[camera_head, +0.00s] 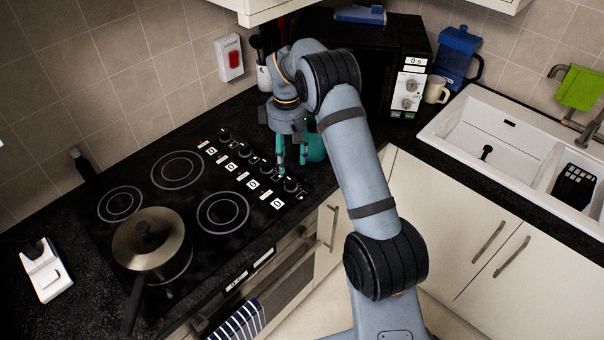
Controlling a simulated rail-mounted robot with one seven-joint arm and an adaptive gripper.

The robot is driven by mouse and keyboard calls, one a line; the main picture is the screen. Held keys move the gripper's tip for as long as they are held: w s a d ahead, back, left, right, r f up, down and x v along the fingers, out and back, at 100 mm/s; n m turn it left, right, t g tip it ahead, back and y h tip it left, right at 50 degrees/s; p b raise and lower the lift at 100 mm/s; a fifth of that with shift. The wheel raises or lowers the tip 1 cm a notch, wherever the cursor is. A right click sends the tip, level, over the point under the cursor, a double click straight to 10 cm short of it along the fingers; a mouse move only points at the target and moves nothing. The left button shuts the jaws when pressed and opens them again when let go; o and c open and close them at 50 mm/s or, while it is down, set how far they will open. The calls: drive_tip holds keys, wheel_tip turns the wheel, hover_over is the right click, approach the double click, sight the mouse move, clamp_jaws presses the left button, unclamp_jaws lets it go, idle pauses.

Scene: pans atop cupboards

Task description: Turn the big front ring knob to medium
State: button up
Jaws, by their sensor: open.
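The black hob (200,238) has a row of black knobs along its right side, with small white labels beside them. The nearest knob (291,185) is at the front right end of the row, and another knob (267,169) is just behind it. My gripper (292,168) points down over this front end of the row. Its teal fingers are apart, with nothing seen between them. I cannot tell whether a fingertip touches a knob. The knob pointers and label marks are too small to read. A bare ring (223,212) lies left of the knobs.
A lidded pan (150,243) covers the front left ring, its handle toward the front. A teal rounded object (316,147) stands close behind my gripper. A microwave (380,65), mug (436,89) and blue jug (457,55) stand farther back. The sink (455,128) is at right.

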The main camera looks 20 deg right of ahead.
sight(291, 180)
drive_tip(key=shift+s+a+f, duration=0.1)
drive_tip(key=shift+a+f, duration=0.15)
drive_tip(key=shift+f, duration=0.05)
drive_tip(key=f+p, duration=0.1)
drive_tip(key=f, duration=0.1)
drive_tip(key=f+p, duration=0.1)
drive_tip(key=f, duration=0.2)
drive_tip(key=f+p, duration=0.1)
drive_tip(key=f, duration=0.2)
drive_tip(key=shift+d+f, duration=0.15)
drive_tip(key=shift+d, duration=0.15)
drive_tip(key=shift+w+d+f, duration=0.15)
drive_tip(key=shift+w+f, duration=0.1)
drive_tip(key=shift+f, duration=0.5)
drive_tip(key=shift+c, duration=1)
drive_tip(key=c, duration=1)
